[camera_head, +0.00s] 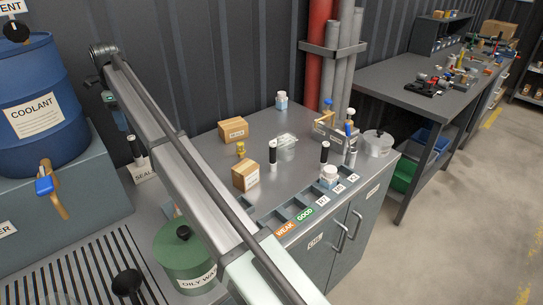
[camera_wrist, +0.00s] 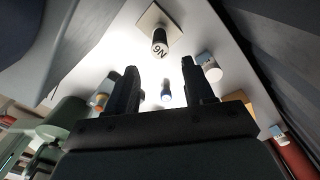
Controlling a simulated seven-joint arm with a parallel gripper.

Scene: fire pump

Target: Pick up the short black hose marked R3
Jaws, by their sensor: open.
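I cannot make out an R3 mark on any hose. In the head view, short black pieces with white bands stand upright on the grey bench: one at left (camera_head: 272,151), one nearer the middle (camera_head: 324,153). Another (camera_head: 134,147) stands far left by a label beginning "SEAL". In the wrist view, a black-ended cylinder (camera_wrist: 159,42) with a white end mark that seems to read N6 stands on a square plate. My gripper (camera_wrist: 159,68) is open, with nothing held between its fingers. The cylinder lies just beyond the fingertips. I cannot pick out the gripper in the head view.
The bench (camera_head: 290,115) carries cardboard boxes (camera_head: 233,129), white jars (camera_head: 329,174) and a clear tub (camera_head: 377,143). Labelled slots (camera_head: 304,213) run along its front edge. A green oily-waste drum (camera_head: 185,258) and blue coolant drum (camera_head: 38,105) stand left.

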